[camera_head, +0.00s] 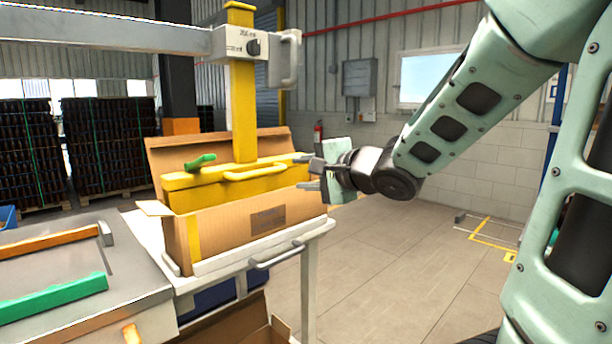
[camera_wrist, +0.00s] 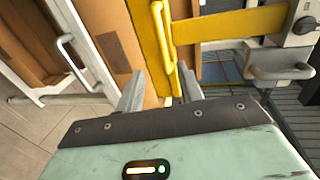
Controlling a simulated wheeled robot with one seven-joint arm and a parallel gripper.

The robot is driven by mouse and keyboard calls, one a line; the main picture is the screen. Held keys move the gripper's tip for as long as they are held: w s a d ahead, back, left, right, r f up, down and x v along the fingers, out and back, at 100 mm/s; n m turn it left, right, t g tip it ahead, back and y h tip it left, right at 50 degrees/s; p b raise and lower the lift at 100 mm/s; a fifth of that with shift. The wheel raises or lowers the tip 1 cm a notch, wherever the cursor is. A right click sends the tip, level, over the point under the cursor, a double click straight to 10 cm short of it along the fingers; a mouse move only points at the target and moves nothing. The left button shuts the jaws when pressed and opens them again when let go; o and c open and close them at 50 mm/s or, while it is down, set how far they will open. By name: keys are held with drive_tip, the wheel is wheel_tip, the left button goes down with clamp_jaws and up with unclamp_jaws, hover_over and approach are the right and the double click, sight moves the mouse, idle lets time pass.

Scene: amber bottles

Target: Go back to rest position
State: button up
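My gripper (camera_head: 306,172) is at the right end of the cardboard box, level with the yellow fixture that sits in the box. In the wrist view my gripper (camera_wrist: 160,92) has its two fingers apart, with nothing seen held between them. The yellow handle (camera_wrist: 168,45) of the fixture lies just beyond the fingertips; I cannot tell whether they touch. My arm reaches in from the right, half folded. No amber bottles can be made out in the box.
The cardboard box (camera_head: 250,228) stands on a white cart (camera_head: 319,230) with a grey handle. A yellow column (camera_head: 243,110) rises from the fixture to a grey beam (camera_head: 110,36). A metal table (camera_head: 100,318) is at lower left.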

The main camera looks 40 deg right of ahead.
idle(0.4)
drive_tip(key=s+a+f+n+g, duration=0.3)
drive_tip(key=a+f+n+g, duration=0.5)
drive_tip(key=a+f+n, duration=0.7)
drive_tip(key=s+a+f+n+g, duration=0.2)
drive_tip(key=s+a+n, duration=0.3)
drive_tip(key=s, duration=0.4)
drive_tip(key=s+a+f+n+g, duration=0.2)
drive_tip(key=s+a+n+g, duration=0.3)
drive_tip(key=s+a, duration=0.3)
drive_tip(key=shift+s+f+g, duration=0.3)
drive_tip(key=shift+s, duration=0.85)
